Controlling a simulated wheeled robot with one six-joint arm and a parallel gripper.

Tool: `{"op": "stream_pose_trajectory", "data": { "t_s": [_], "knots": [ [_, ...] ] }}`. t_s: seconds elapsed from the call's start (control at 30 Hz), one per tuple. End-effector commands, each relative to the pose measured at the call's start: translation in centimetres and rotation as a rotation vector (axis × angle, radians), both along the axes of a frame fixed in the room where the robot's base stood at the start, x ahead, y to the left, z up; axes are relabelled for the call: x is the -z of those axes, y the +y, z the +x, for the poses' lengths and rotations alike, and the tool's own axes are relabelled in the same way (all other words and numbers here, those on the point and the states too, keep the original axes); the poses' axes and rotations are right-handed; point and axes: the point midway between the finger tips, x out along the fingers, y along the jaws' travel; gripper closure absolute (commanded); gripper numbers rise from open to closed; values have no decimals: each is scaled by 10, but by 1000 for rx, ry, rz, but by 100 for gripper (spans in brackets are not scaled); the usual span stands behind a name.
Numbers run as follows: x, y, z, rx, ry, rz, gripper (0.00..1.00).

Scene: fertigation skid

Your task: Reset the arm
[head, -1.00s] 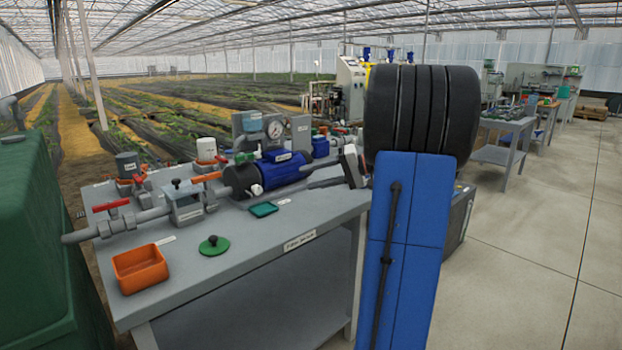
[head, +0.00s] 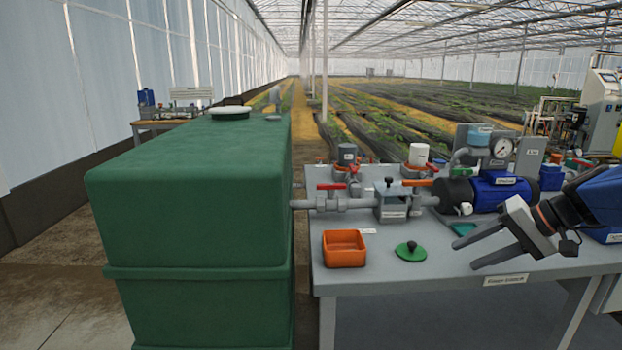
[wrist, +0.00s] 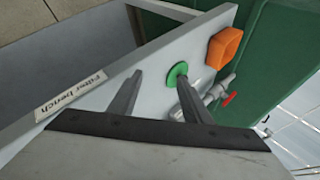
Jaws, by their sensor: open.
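My gripper (head: 477,250) is at the right of the head view, above the grey filter bench (head: 400,272). Its two fingers are spread apart with nothing between them. In the wrist view my gripper (wrist: 157,90) also shows open, with the bench top beyond it. A round green lid with a dark knob (head: 410,251) lies on the bench, left of and apart from my fingers in the head view. An orange open box (head: 345,248) sits at the bench's left front and looks empty.
A large green tank (head: 195,200) stands directly left of the bench. Grey pipework with a red-handled valve (head: 331,190), a filter housing (head: 393,203) and a pressure gauge (head: 501,147) line the back of the bench. A teal tray (head: 463,229) lies near my gripper. Open floor shows at lower left.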

Motion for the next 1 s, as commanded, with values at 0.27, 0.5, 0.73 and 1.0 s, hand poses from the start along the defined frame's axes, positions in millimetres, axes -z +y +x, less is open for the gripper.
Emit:
{"op": "stream_pose_trajectory", "data": {
  "t_s": [0.27,0.5,0.73,1.0],
  "knots": [
    [32,65,-73,-96,82,-239,56],
    [58,88,-133,-156,78,-459,56],
    [78,90,-176,-196,6,-649,56],
    [89,85,-195,-213,-66,-756,56]
  ]
}}
